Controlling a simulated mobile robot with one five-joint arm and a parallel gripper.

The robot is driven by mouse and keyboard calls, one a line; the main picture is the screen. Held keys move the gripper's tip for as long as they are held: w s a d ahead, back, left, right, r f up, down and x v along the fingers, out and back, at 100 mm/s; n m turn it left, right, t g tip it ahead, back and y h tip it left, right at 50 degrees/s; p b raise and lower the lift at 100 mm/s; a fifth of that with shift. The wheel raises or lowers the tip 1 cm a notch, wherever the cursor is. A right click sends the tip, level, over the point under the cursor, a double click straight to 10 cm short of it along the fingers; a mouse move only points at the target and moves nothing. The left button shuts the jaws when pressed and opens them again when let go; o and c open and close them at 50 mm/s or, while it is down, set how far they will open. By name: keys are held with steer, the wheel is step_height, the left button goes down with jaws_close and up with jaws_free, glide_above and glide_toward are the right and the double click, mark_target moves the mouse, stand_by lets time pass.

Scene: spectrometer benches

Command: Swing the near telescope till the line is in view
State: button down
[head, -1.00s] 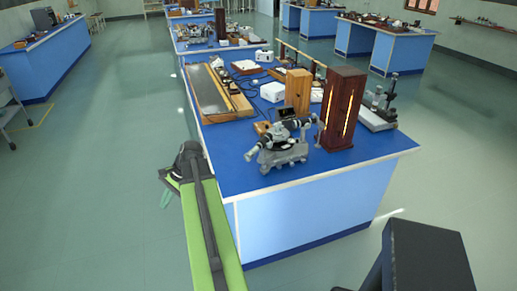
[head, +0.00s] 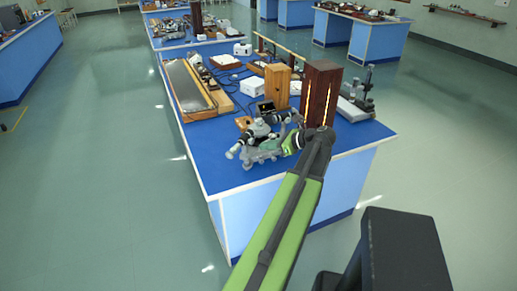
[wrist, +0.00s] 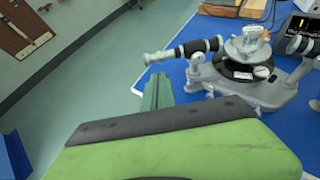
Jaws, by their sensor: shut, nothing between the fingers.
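The grey spectrometer (head: 262,150) stands near the front end of the blue bench. Its near telescope (wrist: 180,50) is a dark and silver tube pointing left in the wrist view, with its eyepiece end outward. A clear prism (wrist: 250,40) sits on the central table. A small dark screen (wrist: 303,30) behind it shows a short yellow line and some text too small to read surely. My gripper (wrist: 157,90) is shut and empty, its green fingers just below the telescope tube in the picture. In the head view it is at the spectrometer's right side (head: 291,143). Contact cannot be told.
A tall dark wooden box with a glowing slit (head: 320,92) stands right behind my arm. A lighter wooden box (head: 277,84) and a metal-stand instrument (head: 358,98) are near it. A long wooden tray (head: 190,88) lies left. The bench's front left corner (head: 215,190) is clear.

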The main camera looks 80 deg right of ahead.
steer(key=b, duration=0.5)
glide_toward(237, 150)
steer(key=x, duration=0.5)
steer(key=shift+w+f, duration=0.15)
steer(key=shift+f, duration=0.1)
steer(key=shift+w+d+f, duration=0.15)
steer(key=shift+w+d, duration=0.05)
steer(key=shift+w, duration=0.45)
